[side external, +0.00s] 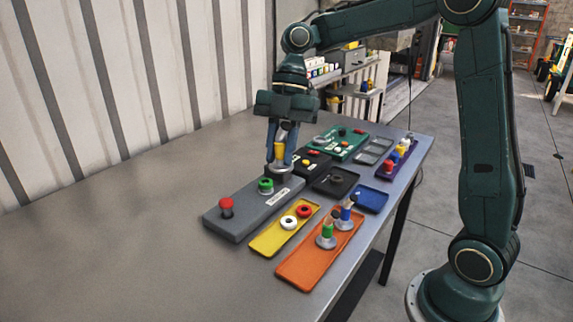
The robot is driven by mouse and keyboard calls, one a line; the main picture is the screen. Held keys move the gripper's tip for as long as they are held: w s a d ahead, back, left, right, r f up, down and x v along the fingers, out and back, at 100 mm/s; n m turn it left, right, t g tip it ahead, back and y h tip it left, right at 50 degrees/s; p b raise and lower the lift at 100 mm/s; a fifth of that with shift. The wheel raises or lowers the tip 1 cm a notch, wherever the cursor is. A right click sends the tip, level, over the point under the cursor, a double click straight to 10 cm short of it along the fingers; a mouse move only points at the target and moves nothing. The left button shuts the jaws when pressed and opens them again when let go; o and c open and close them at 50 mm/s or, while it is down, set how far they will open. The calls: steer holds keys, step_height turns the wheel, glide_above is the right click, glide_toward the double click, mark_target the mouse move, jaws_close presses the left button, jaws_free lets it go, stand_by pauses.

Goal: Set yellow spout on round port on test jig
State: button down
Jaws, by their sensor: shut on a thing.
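My gripper (281,158) points down over the far end of the grey test jig (238,213) and is shut on the yellow spout (280,150). The spout is upright, with a yellow band and a grey flange at its foot. A dark round piece, seemingly the round port (277,174), shows right below the flange. I cannot tell whether the flange touches it or hangs just above. The jig also carries a red button (226,204) at its near end and a green ring (265,185) between the two.
An orange tray (295,272) holds a green-banded spout (327,233) and a blue-banded spout (346,214). A yellow tray (268,241) holds red and white rings. Dark, blue, green and purple trays or panels crowd the right and back. The table's left side is clear.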

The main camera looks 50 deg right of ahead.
steer(key=w+d+f, duration=0.7)
steer(key=w+d, duration=0.3)
steer(key=w, duration=0.3)
steer(key=shift+d+f+n, duration=0.25)
steer(key=shift+f+n, duration=0.05)
steer(key=shift+f, duration=0.1)
steer(key=shift+f, duration=0.2)
steer(key=shift+f, duration=2)
steer(key=shift+f, duration=0.75)
stand_by(0.5)
steer(key=c, duration=0.8)
jaws_free()
steer(key=shift+o, duration=0.2)
